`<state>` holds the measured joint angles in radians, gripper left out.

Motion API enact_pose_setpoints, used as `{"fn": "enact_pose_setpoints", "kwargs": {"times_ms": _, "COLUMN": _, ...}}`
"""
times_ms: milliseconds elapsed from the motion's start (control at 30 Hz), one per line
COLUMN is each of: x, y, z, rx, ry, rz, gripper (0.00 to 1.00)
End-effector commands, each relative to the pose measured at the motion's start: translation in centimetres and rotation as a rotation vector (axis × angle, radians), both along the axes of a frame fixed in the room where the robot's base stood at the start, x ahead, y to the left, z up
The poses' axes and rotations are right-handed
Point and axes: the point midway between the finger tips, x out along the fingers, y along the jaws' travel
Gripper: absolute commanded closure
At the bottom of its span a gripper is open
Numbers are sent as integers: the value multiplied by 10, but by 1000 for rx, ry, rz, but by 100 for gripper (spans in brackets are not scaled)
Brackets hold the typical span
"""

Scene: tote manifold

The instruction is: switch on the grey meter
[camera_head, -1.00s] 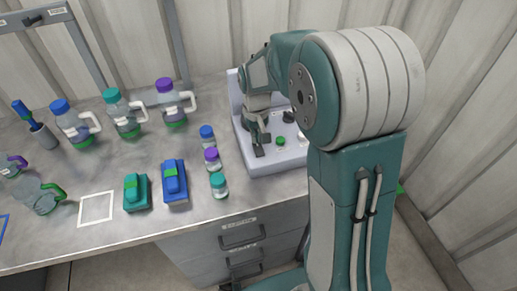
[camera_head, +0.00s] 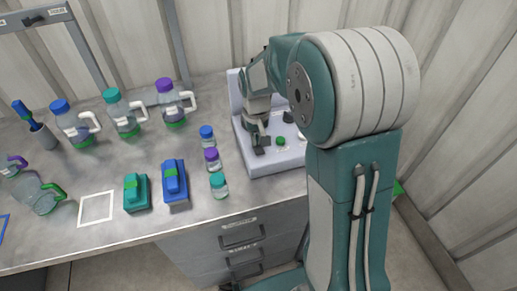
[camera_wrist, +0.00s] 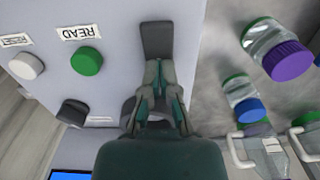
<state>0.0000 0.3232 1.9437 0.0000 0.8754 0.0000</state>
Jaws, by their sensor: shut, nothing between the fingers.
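The grey meter (camera_head: 285,160) is a pale grey console with an upright back panel, at the back right of the bench. In the wrist view its face (camera_wrist: 118,20) carries a green button (camera_wrist: 86,61) labelled READ, a white button (camera_wrist: 25,65), a black knob (camera_wrist: 73,112) and a dark grey flat switch piece (camera_wrist: 157,38). The green button also shows in the head view (camera_head: 280,141). My gripper (camera_wrist: 160,66) is shut and empty, its tips at the near end of the dark grey piece. I cannot tell whether they touch. My arm hides part of the meter.
Small capped bottles (camera_head: 212,160) stand close left of the meter. Handled jugs (camera_head: 175,105) stand behind them. A blue device (camera_head: 174,183) and a teal device (camera_head: 136,193) lie near the front edge. A white outlined square (camera_head: 96,208) is empty.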

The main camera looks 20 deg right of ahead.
Motion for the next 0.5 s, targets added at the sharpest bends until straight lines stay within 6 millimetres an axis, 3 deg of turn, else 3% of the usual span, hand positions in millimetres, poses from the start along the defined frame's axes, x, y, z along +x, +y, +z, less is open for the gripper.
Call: {"fn": "enact_pose_setpoints", "kwargs": {"times_ms": 500, "x": 1, "y": 0, "z": 36, "rx": 0, "ry": -2, "rz": 0, "gripper": 100}}
